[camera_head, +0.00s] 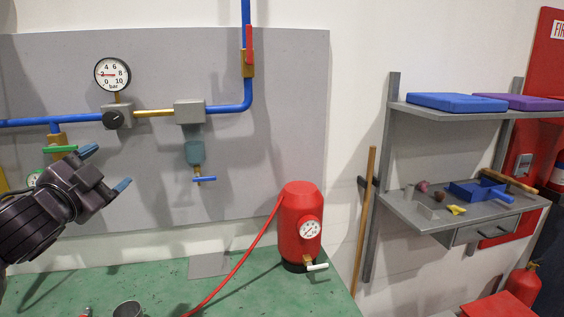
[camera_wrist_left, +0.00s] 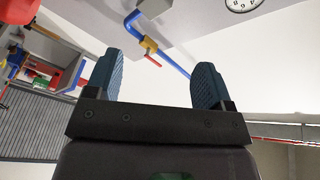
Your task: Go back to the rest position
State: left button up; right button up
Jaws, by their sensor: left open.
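My left gripper (camera_head: 106,169) comes in from the left in the head view, in front of the grey wall panel. Its blue fingertips are spread apart with nothing between them. The left wrist view also shows its two blue fingers (camera_wrist_left: 154,84) apart and empty, tilted up toward the upper wall and a blue pipe. My right gripper is in neither view.
A pressure gauge (camera_head: 113,74) and blue pipe (camera_head: 85,119) are on the panel. A red tank (camera_head: 301,222) with a red hose (camera_head: 246,258) stands on the green bench (camera_head: 254,292). Grey shelves (camera_head: 455,112) stand at the right.

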pick_arm(q)
jog(key=s+f+n+g, duration=0.1)
jog(key=s+f+n, duration=0.1)
jog(key=f, duration=1.3)
jog(key=s+f+n+g, duration=0.2)
jog(key=f+n, duration=0.1)
jog(key=f, duration=1.1)
jog(key=s+d+f+n+g+y, duration=0.1)
jog(key=s+d+f+n+g, duration=0.1)
jog(key=s+f, duration=0.8)
jog(key=s+d+f+n+g+y, duration=0.1)
jog(key=s+d+f+n+g, duration=0.1)
jog(key=s+f, duration=0.8)
jog(key=shift+f+n+y, duration=0.3)
jog(key=shift+f+n, duration=0.4)
jog(key=shift+n, duration=0.2)
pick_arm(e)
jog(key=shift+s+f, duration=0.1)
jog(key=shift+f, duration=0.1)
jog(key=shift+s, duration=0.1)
